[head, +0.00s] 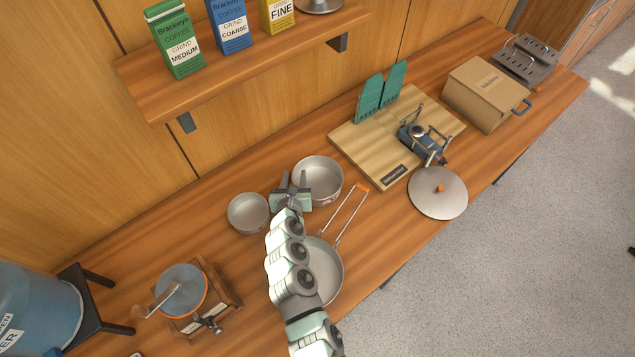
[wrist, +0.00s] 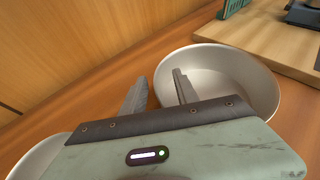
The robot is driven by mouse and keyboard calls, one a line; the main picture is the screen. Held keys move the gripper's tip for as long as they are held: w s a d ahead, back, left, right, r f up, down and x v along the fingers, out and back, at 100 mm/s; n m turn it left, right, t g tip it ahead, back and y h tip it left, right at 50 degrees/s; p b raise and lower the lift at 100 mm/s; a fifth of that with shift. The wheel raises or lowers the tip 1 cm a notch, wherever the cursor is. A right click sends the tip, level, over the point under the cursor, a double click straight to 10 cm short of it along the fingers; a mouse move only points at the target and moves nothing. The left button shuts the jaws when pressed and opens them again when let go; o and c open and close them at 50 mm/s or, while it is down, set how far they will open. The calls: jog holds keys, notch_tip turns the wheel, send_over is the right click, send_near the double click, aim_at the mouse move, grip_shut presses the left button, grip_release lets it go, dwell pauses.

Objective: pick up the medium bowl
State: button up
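Two grey metal bowls stand on the wooden counter; neither has a readable size mark. The larger bowl (head: 318,180) is just right of my gripper (head: 293,176), and it fills the upper right of the wrist view (wrist: 235,85). The smaller bowl (head: 248,213) is to the left, its edge showing at lower left in the wrist view (wrist: 35,158). My gripper's fingers (wrist: 160,76) are spread apart at the larger bowl's left rim, one finger outside and the other over the inside. Whether they touch the wall is unclear. Both bowls look empty.
A pan (head: 328,272) with a wire handle lies partly under my arm. A cutting board (head: 352,143) with a small stove (head: 420,135), a lid (head: 437,205) and a cardboard box (head: 485,95) are to the right. A grinder (head: 182,290) stands front left. A shelf (head: 240,65) overhangs behind.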

jog(key=shift+c, duration=0.2)
grip_shut()
dwell(1.2)
